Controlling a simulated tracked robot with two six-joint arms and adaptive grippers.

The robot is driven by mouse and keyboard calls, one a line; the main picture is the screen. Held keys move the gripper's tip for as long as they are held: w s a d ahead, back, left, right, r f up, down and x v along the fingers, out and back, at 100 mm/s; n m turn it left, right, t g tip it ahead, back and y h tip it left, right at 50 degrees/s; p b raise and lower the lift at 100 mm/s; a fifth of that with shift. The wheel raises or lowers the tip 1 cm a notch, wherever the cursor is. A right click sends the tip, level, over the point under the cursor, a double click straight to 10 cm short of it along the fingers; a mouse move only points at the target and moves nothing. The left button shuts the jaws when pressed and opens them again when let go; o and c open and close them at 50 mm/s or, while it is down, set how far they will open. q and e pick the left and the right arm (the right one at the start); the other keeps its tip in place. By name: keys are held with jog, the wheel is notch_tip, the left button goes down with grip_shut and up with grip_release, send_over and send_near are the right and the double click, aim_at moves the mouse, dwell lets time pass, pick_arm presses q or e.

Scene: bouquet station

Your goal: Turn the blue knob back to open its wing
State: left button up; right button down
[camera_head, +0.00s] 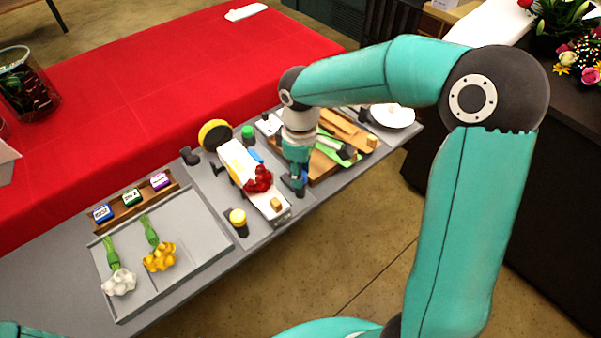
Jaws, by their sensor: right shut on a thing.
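My right gripper (296,178) points down at the right side of the white flower station (240,163), with its fingers low at the board. It is shut on the blue knob (304,177), of which only a little blue shows beside the fingers. A flat blue piece (255,155) lies along the station's right side; I cannot tell whether it is the knob's wing or how far it is turned. Red flowers (258,179) lie on the station. My left gripper is out of view.
A wooden tray (326,170) stands close on the right. A grey tray (190,265) holds white and yellow flowers at left.

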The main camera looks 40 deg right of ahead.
jog(key=m+b, duration=0.1)
jog(key=m, duration=0.2)
jog(key=shift+m, duration=0.4)
jog(key=m+b, duration=0.1)
jog(key=m, duration=0.2)
jog(key=shift+m+b, duration=0.3)
jog(key=m+b, duration=0.1)
jog(key=m, duration=0.3)
jog(key=shift+w+r+m+b, duration=0.1)
jog(key=shift+m+b, duration=0.3)
jog(key=shift+m, duration=1.3)
jog(key=c, duration=0.8)
grip_release()
